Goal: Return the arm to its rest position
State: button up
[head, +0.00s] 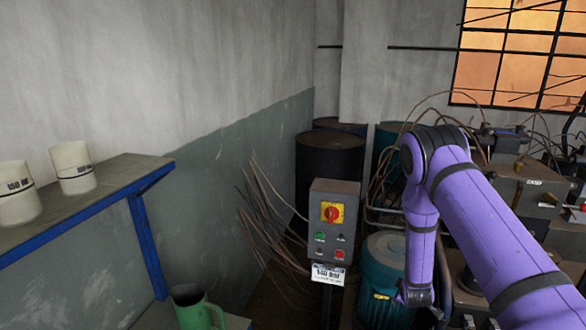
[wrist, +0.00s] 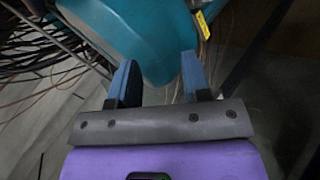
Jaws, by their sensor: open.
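My purple arm (head: 500,232) reaches in from the lower right of the head view, bends at an elbow and hangs down in front of the machinery. My gripper is below the head view's visible part of the arm. In the wrist view my gripper (wrist: 160,88) shows two blue fingers spread apart with nothing between them. A teal drum-like machine (wrist: 150,35) with a yellow tag lies beyond the fingertips. The same teal machine (head: 382,278) seems to stand just left of my forearm in the head view.
A control box (head: 334,232) with a red switch stands left of the arm. A blue-framed shelf (head: 105,196) holds two white containers (head: 74,168) at the left. A green mug (head: 196,308) is at the bottom. Dark barrels (head: 328,165), loose cables (head: 268,220) and pipework crowd the back.

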jog(key=s+a+r+m+g+y, duration=0.1)
jog(key=s+a+r+m, duration=0.1)
jog(key=r, duration=1)
jog(key=s+a+r+m+y, duration=0.1)
jog(key=s+r+m, duration=0.15)
jog(key=r, duration=0.85)
jog(key=s+a+r+m+g, duration=0.1)
jog(key=s+a+r, duration=0.1)
jog(key=r, duration=1)
jog(key=s+r+m, duration=0.1)
jog(key=s+r, duration=0.4)
jog(key=s, duration=0.6)
jog(key=s+a+r+m+g, duration=0.1)
jog(key=s+r+m, duration=0.1)
jog(key=s+r, duration=0.4)
jog(key=s+a+r+m+g+y, duration=0.1)
jog(key=s+r, duration=0.5)
jog(key=s, duration=1)
jog(key=shift+s+m, duration=0.35)
jog(key=shift+s, duration=0.05)
